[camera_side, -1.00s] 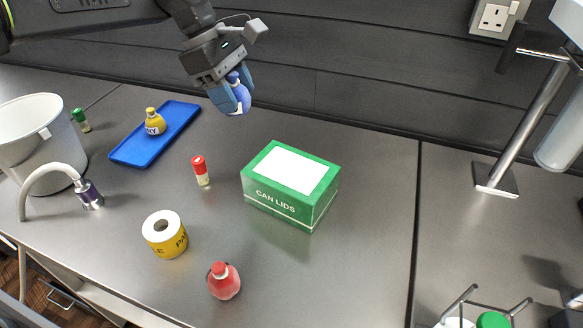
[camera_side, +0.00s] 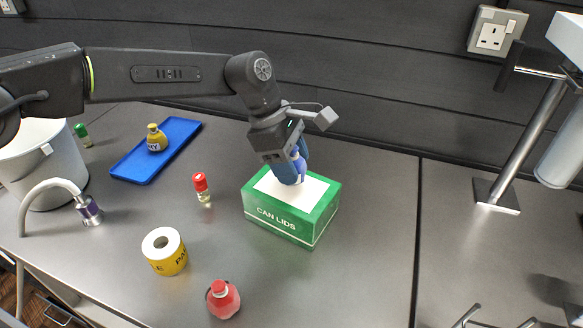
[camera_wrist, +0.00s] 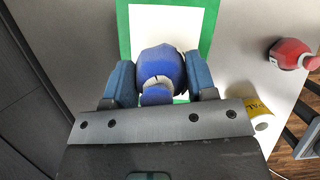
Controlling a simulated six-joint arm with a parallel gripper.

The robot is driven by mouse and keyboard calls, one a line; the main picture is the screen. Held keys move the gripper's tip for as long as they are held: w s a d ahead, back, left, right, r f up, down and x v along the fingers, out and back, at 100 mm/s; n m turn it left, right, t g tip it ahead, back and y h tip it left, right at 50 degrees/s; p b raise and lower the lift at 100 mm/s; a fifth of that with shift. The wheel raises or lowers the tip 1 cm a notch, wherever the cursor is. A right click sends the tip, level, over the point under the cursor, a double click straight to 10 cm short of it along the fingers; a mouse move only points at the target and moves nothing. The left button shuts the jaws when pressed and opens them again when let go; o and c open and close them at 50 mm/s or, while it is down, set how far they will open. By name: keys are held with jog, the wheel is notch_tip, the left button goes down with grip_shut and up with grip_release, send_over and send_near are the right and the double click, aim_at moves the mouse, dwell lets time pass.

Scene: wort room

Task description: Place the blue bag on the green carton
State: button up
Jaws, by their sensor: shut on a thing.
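The blue bag (camera_side: 288,170) is between the fingers of my gripper (camera_side: 299,155), which is shut on it. In the wrist view the bag (camera_wrist: 160,68) shows between the two blue fingers of my gripper (camera_wrist: 162,84). The green carton (camera_side: 278,222), marked CAN LIDS and with a white top panel, stands on the steel counter under the bag. The carton (camera_wrist: 207,30) also shows behind the bag in the wrist view. The bag appears upright at the carton's top; I cannot tell whether it touches. My fingers partly hide the bag.
A red bag (camera_side: 222,299), a yellow tape roll (camera_side: 166,252) and a red-capped vial (camera_side: 202,188) stand left and in front of the carton. A blue tray (camera_side: 134,170) holds a yellow bag (camera_side: 156,139).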

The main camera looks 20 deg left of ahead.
jog(key=shift+f, duration=0.85)
jog(key=shift+f, duration=0.15)
jog(key=o, duration=0.9)
jog(key=v, duration=1.2)
jog(key=shift+a, duration=0.1)
